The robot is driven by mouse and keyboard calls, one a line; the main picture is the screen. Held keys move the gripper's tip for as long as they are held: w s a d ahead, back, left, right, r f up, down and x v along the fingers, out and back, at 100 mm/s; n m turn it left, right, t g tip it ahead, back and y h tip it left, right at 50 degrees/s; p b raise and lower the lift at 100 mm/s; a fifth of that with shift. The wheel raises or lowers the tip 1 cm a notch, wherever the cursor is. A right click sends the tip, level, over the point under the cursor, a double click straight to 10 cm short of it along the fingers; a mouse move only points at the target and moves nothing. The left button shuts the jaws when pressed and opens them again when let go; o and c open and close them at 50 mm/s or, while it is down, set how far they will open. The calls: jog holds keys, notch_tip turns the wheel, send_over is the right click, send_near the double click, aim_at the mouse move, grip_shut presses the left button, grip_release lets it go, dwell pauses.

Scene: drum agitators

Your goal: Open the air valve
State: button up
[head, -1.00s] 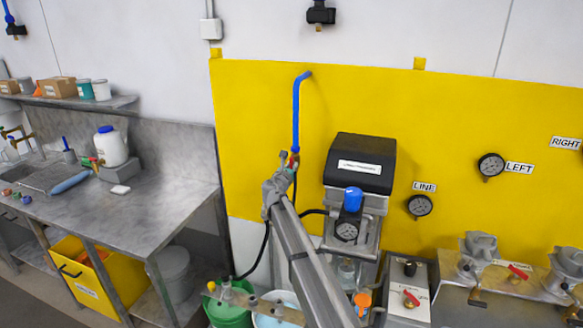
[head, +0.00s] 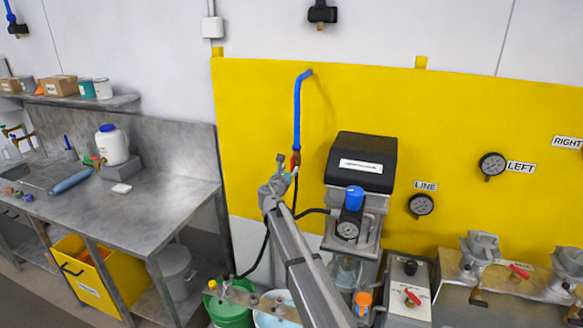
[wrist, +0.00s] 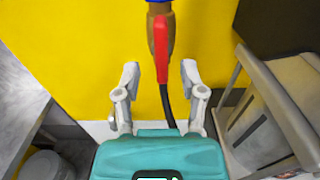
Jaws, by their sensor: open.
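The air valve is a brass body (wrist: 172,45) under a blue pipe (head: 297,105) on the yellow wall panel. Its red lever (wrist: 161,45) points down, in line with the pipe, in the wrist view. A black hose leads down from the valve. My gripper (wrist: 160,72) is open, its two grey fingers standing apart on either side of the lever's lower end. No contact with the lever shows. In the head view my gripper (head: 281,170) is just below and beside the valve, partly hiding it.
A black-topped unit with a blue-capped regulator (head: 352,200) stands close to the right of my arm. A grey workbench (head: 130,215) is at the left. Green (head: 230,308) and white buckets stand below. Red-handled valves (head: 519,272) are farther right.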

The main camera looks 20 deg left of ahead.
jog(key=s, duration=0.8)
jog(key=shift+s, duration=0.15)
jog(key=shift+r, duration=0.1)
dwell(2.1)
